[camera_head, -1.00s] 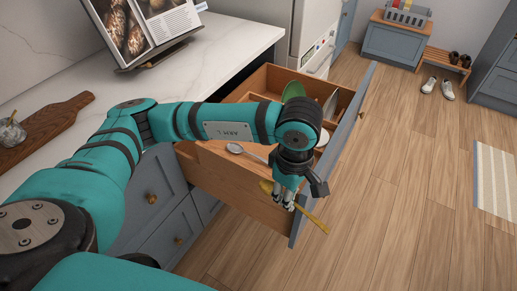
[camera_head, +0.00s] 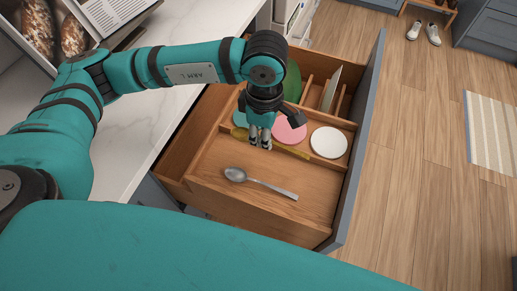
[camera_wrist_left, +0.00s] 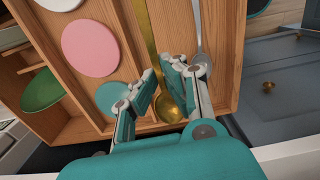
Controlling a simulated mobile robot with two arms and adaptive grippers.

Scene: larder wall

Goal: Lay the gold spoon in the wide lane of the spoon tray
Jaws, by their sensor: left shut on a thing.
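The gold spoon (camera_head: 290,151) is held by my left gripper (camera_head: 260,143) above the open drawer, its bowl to the left and its handle to the right in the head view. In the left wrist view the gold spoon (camera_wrist_left: 143,35) passes between the fingers of my left gripper (camera_wrist_left: 163,88), with its bowl nearest the camera. In the head view it lies across the line of the divider in front of the coloured discs. The wide wooden compartment (camera_head: 285,178) below it holds a silver spoon (camera_head: 262,184). My right gripper is out of view.
Pink (camera_head: 290,128) and white (camera_head: 328,142) discs lie in the row behind the divider, with a teal disc partly hidden. A green plate (camera_head: 293,85) stands behind, beside narrow slots. The drawer's blue-grey front (camera_head: 363,120) is at right; a white counter (camera_head: 150,130) is at left.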

